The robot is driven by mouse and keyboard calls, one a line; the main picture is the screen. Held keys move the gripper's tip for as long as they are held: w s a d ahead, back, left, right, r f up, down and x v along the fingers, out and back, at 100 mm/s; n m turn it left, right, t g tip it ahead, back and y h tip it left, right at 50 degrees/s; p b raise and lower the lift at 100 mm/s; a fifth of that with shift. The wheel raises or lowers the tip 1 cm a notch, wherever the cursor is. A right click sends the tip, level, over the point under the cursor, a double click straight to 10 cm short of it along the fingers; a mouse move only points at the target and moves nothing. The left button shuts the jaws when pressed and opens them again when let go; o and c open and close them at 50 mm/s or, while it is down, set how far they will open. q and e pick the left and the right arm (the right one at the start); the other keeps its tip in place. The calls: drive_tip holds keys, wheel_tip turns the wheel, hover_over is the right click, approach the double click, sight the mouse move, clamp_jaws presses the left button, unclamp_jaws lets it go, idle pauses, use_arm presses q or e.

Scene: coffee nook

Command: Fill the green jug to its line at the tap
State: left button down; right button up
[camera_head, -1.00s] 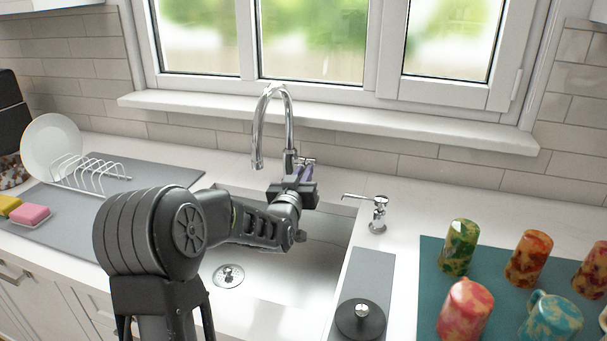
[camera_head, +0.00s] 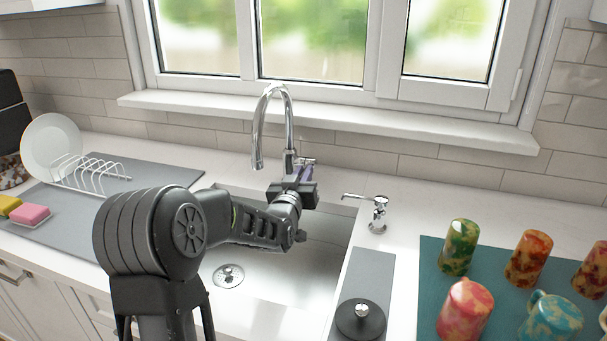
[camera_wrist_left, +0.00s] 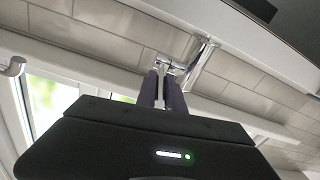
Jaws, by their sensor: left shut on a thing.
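The chrome tap (camera_head: 287,125) stands behind the sink, its arched spout pointing down over the basin. Its small side lever (camera_head: 308,161) is at the right of its base. My left gripper (camera_head: 304,174) is at this lever, with its purple-grey fingers closed on it. In the left wrist view the fingers (camera_wrist_left: 163,92) meet the chrome lever (camera_wrist_left: 164,64) beside the tap body (camera_wrist_left: 200,62). I see no water stream under the spout. I cannot make out the green jug; my left arm covers part of the sink (camera_head: 318,262). My right gripper is out of view.
A soap dispenser (camera_head: 378,214) and a round black-lidded item (camera_head: 360,319) stand right of the sink. Several colourful mugs stand on a teal mat (camera_head: 433,275) at the right. A dish rack (camera_head: 92,172) and sponges (camera_head: 30,214) are at the left.

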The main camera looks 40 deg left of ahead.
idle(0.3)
use_arm(q)
drive_tip(key=shift+r+p, duration=0.5)
drive_tip(key=shift+p, duration=0.15)
drive_tip(key=shift+g, duration=0.4)
drive_tip(key=shift+f, duration=0.15)
drive_tip(key=c, duration=1.5)
unclamp_jaws()
drive_tip(key=shift+o, duration=0.2)
